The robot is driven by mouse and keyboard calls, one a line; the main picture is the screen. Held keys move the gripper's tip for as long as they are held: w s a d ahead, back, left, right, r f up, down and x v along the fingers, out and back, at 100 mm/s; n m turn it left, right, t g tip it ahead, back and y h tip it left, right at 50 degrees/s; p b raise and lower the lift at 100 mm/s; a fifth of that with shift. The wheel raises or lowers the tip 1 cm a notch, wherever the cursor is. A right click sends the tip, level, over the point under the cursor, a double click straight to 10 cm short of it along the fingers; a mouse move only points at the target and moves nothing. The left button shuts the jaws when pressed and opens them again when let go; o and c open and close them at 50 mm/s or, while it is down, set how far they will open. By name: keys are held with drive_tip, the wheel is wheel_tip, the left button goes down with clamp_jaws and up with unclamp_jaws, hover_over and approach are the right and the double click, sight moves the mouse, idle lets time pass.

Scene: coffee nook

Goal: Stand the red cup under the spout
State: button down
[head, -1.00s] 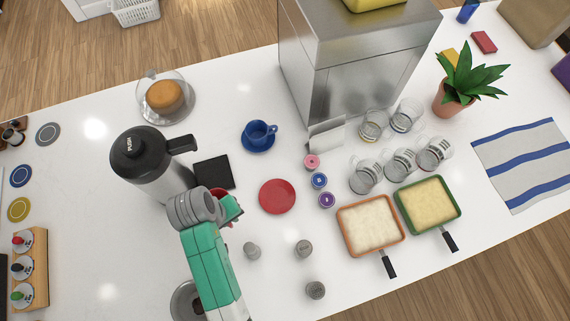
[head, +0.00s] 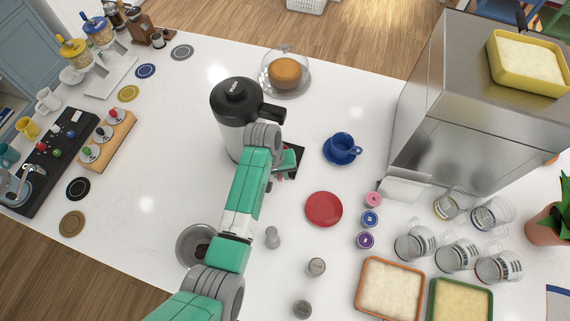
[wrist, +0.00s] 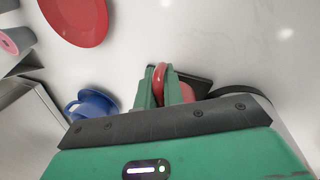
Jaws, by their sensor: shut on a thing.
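My gripper (head: 287,165) is shut on the red cup (wrist: 160,82), which shows as a red rim between the green fingers in the wrist view. In the head view the arm hides nearly all of the cup. The black-topped pump flask (head: 232,130) stands just left of my gripper, its spout (head: 272,113) reaching out to the right. A dark square mat (head: 299,154) lies below the spout, partly covered by my gripper. I cannot tell whether the cup touches the mat.
A red saucer (head: 324,209) lies right of my gripper, and a blue cup (head: 343,147) sits beyond it. Small grey canisters (head: 316,267) stand nearer the front edge. A glass-domed cake (head: 285,72) is behind the flask.

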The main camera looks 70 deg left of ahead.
drive_tip(key=w+a+f, duration=0.1)
drive_tip(key=a, duration=0.1)
drive_tip(key=w+a+f+b, duration=0.1)
drive_tip(key=a+f, duration=0.1)
drive_tip(key=shift+w, duration=0.2)
drive_tip(key=shift+f, duration=0.1)
drive_tip(key=shift+f, duration=0.2)
drive_tip(key=c, duration=1.5)
unclamp_jaws()
drive_tip(key=r, duration=0.2)
drive_tip(key=s+r, duration=0.1)
drive_tip(key=r, duration=0.4)
drive_tip(key=shift+s+a+r+p, duration=0.2)
drive_tip(key=shift+r+p, duration=0.15)
drive_tip(key=shift+r, duration=0.05)
